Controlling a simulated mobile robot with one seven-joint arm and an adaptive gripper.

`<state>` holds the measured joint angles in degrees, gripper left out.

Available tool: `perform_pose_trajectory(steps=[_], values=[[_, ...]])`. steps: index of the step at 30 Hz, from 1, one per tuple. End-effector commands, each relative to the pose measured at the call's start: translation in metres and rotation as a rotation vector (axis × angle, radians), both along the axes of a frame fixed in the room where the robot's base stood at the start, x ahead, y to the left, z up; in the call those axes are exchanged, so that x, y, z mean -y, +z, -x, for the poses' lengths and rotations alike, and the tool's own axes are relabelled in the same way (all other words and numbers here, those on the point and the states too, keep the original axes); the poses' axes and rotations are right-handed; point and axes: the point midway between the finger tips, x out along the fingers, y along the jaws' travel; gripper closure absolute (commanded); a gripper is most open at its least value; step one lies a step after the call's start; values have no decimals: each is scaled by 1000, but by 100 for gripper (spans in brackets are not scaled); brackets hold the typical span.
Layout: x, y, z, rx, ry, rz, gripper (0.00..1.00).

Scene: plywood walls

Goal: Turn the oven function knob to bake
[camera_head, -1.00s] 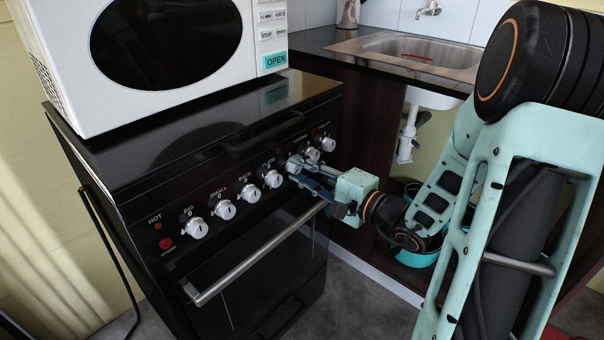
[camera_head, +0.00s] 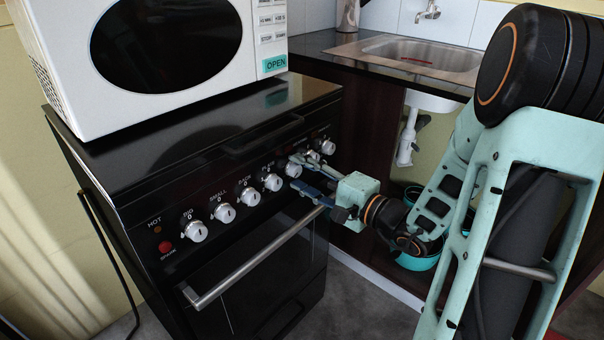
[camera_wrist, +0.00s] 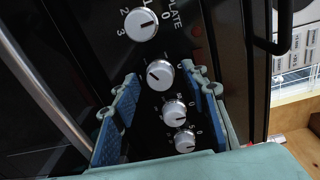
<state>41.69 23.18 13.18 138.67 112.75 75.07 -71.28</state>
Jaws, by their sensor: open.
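The black oven's front panel (camera_head: 208,240) carries a row of round silver knobs. My gripper (camera_head: 303,175) is open in front of the right half of this row. In the wrist view its two blue-padded fingers (camera_wrist: 160,79) stand on either side of one knob (camera_wrist: 160,74), apart from it. This knob also shows in the head view (camera_head: 293,169), just right of the plate knob (camera_head: 272,182). Its pointer mark is turned toward the upper left in the wrist view. Its label is mostly hidden, so I cannot read its function or setting.
Two more knobs (camera_wrist: 174,112) (camera_wrist: 184,140) lie between the fingers farther along the row. The oven door handle (camera_head: 255,257) runs below the panel. A white microwave (camera_head: 60,60) stands on top. A counter with a sink (camera_head: 420,52) is at the right.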

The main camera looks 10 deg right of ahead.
Motion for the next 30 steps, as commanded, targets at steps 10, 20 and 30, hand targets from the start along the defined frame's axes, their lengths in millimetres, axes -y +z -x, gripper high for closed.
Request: perform_pose_trajectory(steps=[10, 20, 30], values=[[38, 3, 52, 0, -6, 0, 59], [65, 5, 92, 0, -3, 0, 59], [67, 5, 97, 0, 0, 0, 59]])
